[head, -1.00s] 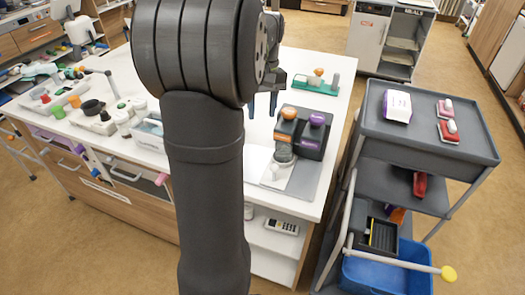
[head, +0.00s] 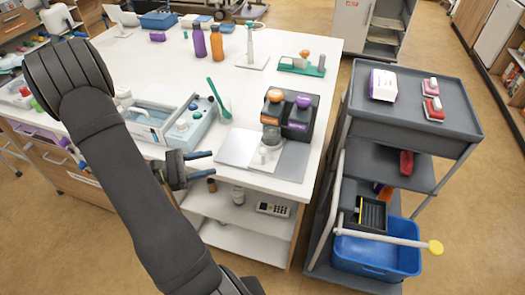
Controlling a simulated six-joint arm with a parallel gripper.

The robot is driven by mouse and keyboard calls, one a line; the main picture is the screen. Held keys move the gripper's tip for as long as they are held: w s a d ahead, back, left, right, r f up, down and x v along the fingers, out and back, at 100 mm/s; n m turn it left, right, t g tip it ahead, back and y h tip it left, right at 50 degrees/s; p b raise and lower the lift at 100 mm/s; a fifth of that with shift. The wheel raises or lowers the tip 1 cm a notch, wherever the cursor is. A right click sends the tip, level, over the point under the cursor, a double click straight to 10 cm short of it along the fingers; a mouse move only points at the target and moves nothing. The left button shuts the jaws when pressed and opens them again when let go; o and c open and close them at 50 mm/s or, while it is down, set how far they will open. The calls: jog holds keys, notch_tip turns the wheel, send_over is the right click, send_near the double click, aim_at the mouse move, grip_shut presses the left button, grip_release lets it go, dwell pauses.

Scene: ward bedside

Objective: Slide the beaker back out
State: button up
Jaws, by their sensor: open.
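A dark dispenser (head: 297,128) with an orange knob (head: 275,96) and a purple knob (head: 304,102) stands near the right end of the white table. A small grey, rounded vessel, apparently the beaker (head: 270,136), sits at its front under the orange side. A pale rounded piece shows just in front of it; I cannot tell whether it is part of the beaker. My gripper (head: 212,163) is at the table's front edge, left of the dispenser. Its two fingers are apart, point right, and hold nothing. It is clear of the beaker.
Purple and orange bottles stand behind. A grey cart (head: 420,137) stands right across a gap.

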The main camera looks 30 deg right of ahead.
aim_at(263, 152)
jog(key=s+d, duration=0.1)
jog(key=d, duration=0.4)
jog(key=s+d, duration=0.1)
jog(key=d, duration=0.5)
jog(key=s+d, duration=0.1)
jog(key=d, duration=0.5)
jog(key=shift+s, duration=0.2)
jog(key=shift+c, duration=0.2)
